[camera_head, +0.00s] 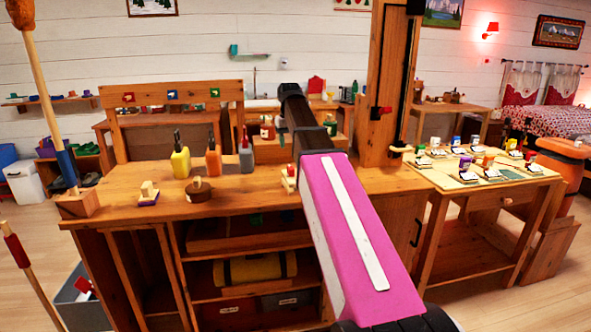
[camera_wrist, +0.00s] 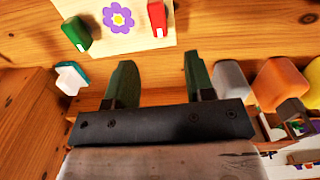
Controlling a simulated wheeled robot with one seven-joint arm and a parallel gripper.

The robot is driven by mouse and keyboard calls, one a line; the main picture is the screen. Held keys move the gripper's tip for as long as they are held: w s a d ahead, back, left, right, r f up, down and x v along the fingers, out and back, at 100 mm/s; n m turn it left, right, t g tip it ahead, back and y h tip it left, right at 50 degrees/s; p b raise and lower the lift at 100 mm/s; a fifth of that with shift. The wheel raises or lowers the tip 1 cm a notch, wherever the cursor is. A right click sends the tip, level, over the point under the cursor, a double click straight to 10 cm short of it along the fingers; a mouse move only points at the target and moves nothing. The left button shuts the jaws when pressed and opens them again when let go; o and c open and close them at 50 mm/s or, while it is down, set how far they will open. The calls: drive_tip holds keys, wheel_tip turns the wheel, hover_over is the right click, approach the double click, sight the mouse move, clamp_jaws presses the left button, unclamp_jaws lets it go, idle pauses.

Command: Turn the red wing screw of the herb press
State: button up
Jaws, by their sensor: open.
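In the wrist view, the herb press appears as a pale wooden board (camera_wrist: 125,38) with a purple flower on it, at the top edge and partly cut off. A red wing screw (camera_wrist: 157,14) stands at its right and a green one (camera_wrist: 77,33) at its left. My gripper (camera_wrist: 157,64) is open and empty, its two dark green fingers apart and pointing toward the board; no contact with the red screw shows. In the head view my pink arm hides the gripper, and I cannot make out the press for certain.
The wooden workbench (camera_head: 240,198) holds a yellow bottle (camera_head: 180,162), an orange bottle (camera_head: 213,163) and a grey bottle (camera_head: 246,160). A brown round item (camera_head: 199,190) sits in front. A wooden post (camera_head: 386,80) rises behind my arm. A side table (camera_head: 447,180) with several small jars stands right.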

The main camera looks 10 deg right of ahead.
sight(291, 167)
drive_tip(key=shift+d+f, duration=0.2)
wheel_tip(291, 167, down, 10)
drive_tip(key=shift+f, duration=0.15)
idle(0.4)
clamp_jaws()
